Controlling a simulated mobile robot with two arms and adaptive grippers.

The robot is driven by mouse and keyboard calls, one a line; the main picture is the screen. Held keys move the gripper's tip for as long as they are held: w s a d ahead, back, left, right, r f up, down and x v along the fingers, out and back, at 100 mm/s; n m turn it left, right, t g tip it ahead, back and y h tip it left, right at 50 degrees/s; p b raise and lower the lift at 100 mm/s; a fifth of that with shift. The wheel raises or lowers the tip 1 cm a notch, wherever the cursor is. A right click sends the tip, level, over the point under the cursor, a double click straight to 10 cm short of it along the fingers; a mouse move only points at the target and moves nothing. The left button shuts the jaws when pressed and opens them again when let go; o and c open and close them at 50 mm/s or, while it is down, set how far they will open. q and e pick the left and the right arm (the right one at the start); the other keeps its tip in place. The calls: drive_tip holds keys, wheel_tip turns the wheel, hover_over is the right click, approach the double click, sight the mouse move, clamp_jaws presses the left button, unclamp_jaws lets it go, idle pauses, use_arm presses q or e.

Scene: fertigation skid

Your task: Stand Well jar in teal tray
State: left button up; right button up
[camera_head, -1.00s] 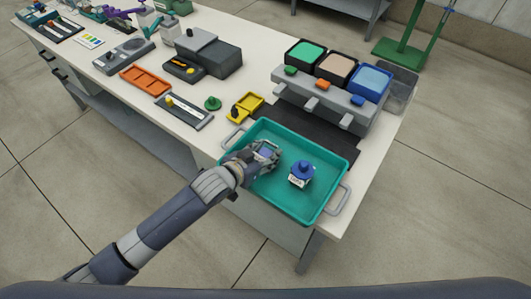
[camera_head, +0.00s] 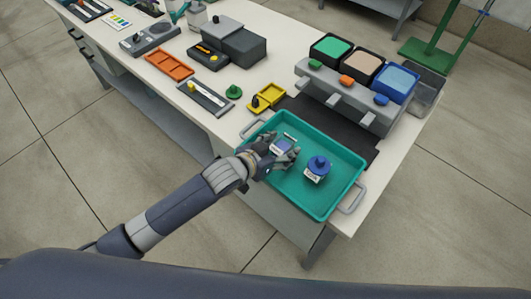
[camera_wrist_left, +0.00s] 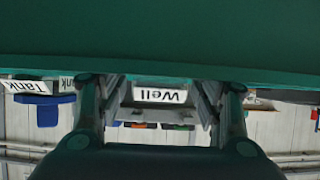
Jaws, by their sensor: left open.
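The teal tray (camera_head: 350,190) sits at the near end of the white bench. My left gripper (camera_head: 287,148) reaches into its left part, low over the floor. In the left wrist view the open fingers (camera_wrist_left: 160,105) stand on either side of a pale jar with an upside-down "Well" label (camera_wrist_left: 160,95). I cannot tell whether they touch it. In the head view the gripper mostly hides this jar. A second jar with a blue lid (camera_head: 318,164) stands upright in the tray, right of the gripper. A "Tank" label (camera_wrist_left: 22,86) shows at the left of the wrist view. My right gripper is out of view.
Behind the tray is a grey rack (camera_head: 350,100) with green, beige and blue bins. A yellow tray (camera_head: 267,97), a green knob piece (camera_head: 234,91) and an orange tray (camera_head: 168,64) lie farther left. Tray handles (camera_head: 352,197) stick out at both ends.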

use_arm(q)
drive_tip(key=v, duration=1)
drive_tip(key=shift+s+a+r, duration=0.1)
drive_tip(key=shift+s, duration=0.1)
drive_tip(key=s+a+f+n+g+y, duration=0.35)
drive_tip(key=s+a, duration=0.35)
drive_tip(key=s, duration=0.3)
drive_tip(key=s+a+f+n+g+y, duration=0.25)
drive_tip(key=s+a+f+y, duration=0.2)
drive_tip(key=s+a, duration=0.4)
wheel_tip(320, 180, down, 27)
drive_tip(key=s+m+g+h, duration=0.1)
drive_tip(key=s+g, duration=0.1)
drive_tip(key=s, duration=0.1)
drive_tip(key=s+a+f, duration=0.2)
drive_tip(key=s+f, duration=1.3)
drive_tip(key=s, duration=0.1)
drive_tip(key=shift+g, duration=0.4)
